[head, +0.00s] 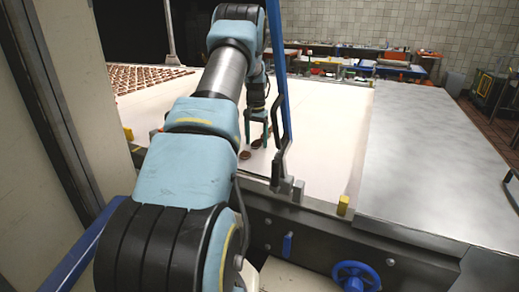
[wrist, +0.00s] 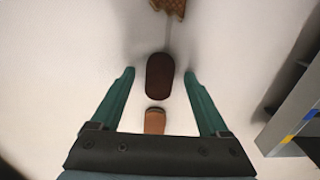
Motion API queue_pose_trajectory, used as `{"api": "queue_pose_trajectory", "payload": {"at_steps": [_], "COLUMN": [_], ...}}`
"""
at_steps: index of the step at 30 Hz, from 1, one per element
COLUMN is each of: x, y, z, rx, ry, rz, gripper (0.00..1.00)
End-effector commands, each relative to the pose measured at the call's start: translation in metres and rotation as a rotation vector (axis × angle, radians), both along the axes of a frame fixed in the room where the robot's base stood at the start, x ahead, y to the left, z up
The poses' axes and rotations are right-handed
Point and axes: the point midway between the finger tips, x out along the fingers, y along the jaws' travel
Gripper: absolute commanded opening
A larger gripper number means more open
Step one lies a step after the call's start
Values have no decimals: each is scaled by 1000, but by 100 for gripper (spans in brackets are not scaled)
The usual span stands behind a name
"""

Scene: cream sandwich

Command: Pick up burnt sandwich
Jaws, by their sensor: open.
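A dark brown, oblong sandwich (wrist: 160,76), which looks burnt, lies on the pale belt in the wrist view. My gripper (wrist: 159,72) is open, with one green finger on each side of the dark sandwich and gaps between; I cannot tell how far above the belt the tips are. A lighter brown sandwich (wrist: 155,121) lies closer to the palm. In the head view my gripper (head: 257,139) is low over the belt, beside small brown sandwiches (head: 245,155); I cannot tell there which one is the dark one.
A tan, textured piece (wrist: 168,7) shows at the top of the wrist view. Rows of brown sandwiches (head: 145,77) cover the belt's far left. A blue upright bar (head: 279,70) and a metal side table (head: 430,150) stand right of the arm. The belt (head: 325,125) between is clear.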

Motion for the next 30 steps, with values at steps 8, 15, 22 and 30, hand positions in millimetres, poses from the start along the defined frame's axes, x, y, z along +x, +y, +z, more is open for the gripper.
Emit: {"api": "queue_pose_trajectory", "payload": {"at_steps": [8, 15, 22, 30], "x": [0, 0, 0, 0], "y": [-1, -1, -1, -1], "z": [2, 1, 1, 2], "rx": [0, 0, 0, 0], "ry": [0, 0, 0, 0], "rz": [-1, -1, -1, -1], "gripper": [62, 35, 9, 0]}}
